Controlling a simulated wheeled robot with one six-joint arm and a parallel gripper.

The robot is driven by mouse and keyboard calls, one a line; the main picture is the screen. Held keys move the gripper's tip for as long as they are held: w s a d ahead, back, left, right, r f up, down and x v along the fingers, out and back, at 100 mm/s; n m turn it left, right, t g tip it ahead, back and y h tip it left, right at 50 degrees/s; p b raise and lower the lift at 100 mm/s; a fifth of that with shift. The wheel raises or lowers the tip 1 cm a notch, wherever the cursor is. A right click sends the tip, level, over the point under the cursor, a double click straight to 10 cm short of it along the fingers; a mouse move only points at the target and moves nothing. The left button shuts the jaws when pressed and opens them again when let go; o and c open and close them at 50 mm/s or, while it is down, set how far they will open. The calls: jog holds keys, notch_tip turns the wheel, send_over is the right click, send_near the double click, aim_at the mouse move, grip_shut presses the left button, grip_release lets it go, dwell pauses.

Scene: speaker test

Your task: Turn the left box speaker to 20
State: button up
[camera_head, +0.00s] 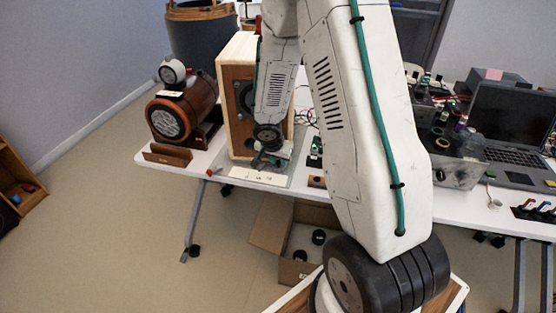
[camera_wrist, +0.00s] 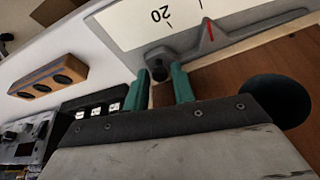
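The box speaker (camera_head: 238,128) is a tall wooden cabinet with dark round drivers, standing on the left part of the white table. A white scale sheet (camera_head: 258,177) lies at its front; in the wrist view it shows an upside-down "20" (camera_wrist: 160,15) and tick marks. A grey base piece (camera_wrist: 232,35) carries a red pointer mark (camera_wrist: 209,30), to the right of the 20 tick. Its arm ends in a dark round peg (camera_wrist: 160,58). My gripper (camera_head: 268,160) is low at the speaker's front. In the wrist view its green fingers (camera_wrist: 160,78) are apart, with the peg at the gap between their tips.
A brown cylindrical speaker (camera_head: 182,112) stands at left with a wooden block (camera_head: 168,154) in front. A wooden block with several dark holes (camera_wrist: 48,77) and a black switch box (camera_wrist: 100,109) are near my gripper. A laptop (camera_head: 512,125) is at right, an open carton (camera_head: 290,235) below.

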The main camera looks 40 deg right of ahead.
grip_shut()
jog(key=shift+s+d+n+t, duration=0.15)
jog(key=shift+s+d+n, duration=0.1)
jog(key=shift+d+n, duration=0.4)
jog(key=shift+s+d+n+t, duration=0.15)
jog(key=shift+s+d+n, duration=0.15)
jog(key=shift+d, duration=0.65)
grip_release()
jog(key=shift+r, duration=0.1)
jog(key=v, duration=0.7)
jog(key=shift+r, duration=0.35)
